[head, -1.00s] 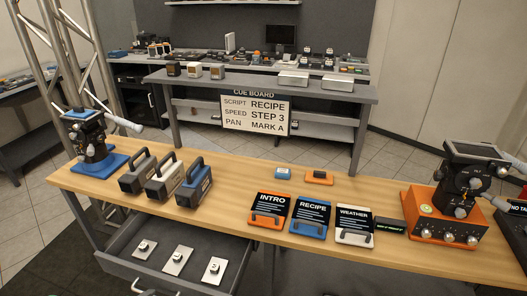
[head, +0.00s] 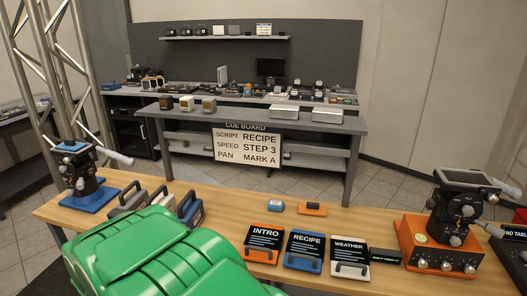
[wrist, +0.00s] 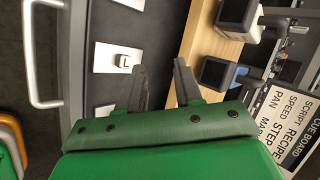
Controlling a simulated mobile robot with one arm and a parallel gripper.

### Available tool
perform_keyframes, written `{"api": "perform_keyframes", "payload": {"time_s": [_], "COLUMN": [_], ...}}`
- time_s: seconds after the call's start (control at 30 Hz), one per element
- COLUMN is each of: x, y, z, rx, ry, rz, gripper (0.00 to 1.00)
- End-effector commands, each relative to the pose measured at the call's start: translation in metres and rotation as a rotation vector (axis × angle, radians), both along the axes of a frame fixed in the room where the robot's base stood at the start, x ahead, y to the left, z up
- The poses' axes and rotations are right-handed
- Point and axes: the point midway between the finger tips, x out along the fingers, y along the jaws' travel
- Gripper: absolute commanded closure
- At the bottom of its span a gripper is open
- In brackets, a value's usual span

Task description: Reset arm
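My gripper (wrist: 162,82) shows in the wrist view with its two dark fingers apart and nothing between them. The green housing of my arm (head: 165,250) fills the lower left of the head view. It hides the drawer under the table and partly covers the dark-handled blocks. In the wrist view the gripper is over the open drawer (wrist: 80,75), beside the wooden table edge. A white plate (wrist: 118,58) with a small block lies in the drawer, left of the fingers.
The wooden table (head: 350,205) bears the INTRO (head: 264,236), RECIPE (head: 304,240) and WEATHER (head: 349,246) cards. An orange device (head: 440,245) stands at right and a blue-based one (head: 85,180) at left. The cue board (head: 246,146) reads RECIPE, STEP 3, MARK A.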

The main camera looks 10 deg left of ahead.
Motion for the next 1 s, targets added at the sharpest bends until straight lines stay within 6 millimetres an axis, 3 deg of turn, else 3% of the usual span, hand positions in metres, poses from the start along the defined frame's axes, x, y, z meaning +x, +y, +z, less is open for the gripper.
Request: {"api": "perform_keyframes", "payload": {"time_s": [0.03,0.2,0.5,0.77,1.0], "x": [0.012,0.034,0.059,0.065,0.056], "y": [-0.007,-0.025,-0.080,-0.144,-0.215], "z": [0.015,0.052,0.111,0.154,0.180], "rx": [0.008,0.015,-0.005,-0.052,-0.126], "ry": [0.003,0.018,0.025,0.023,0.037], "rz": [0.023,0.133,0.322,0.479,0.613], "gripper": [0.65,0.65,0.65,0.65,0.65]}}
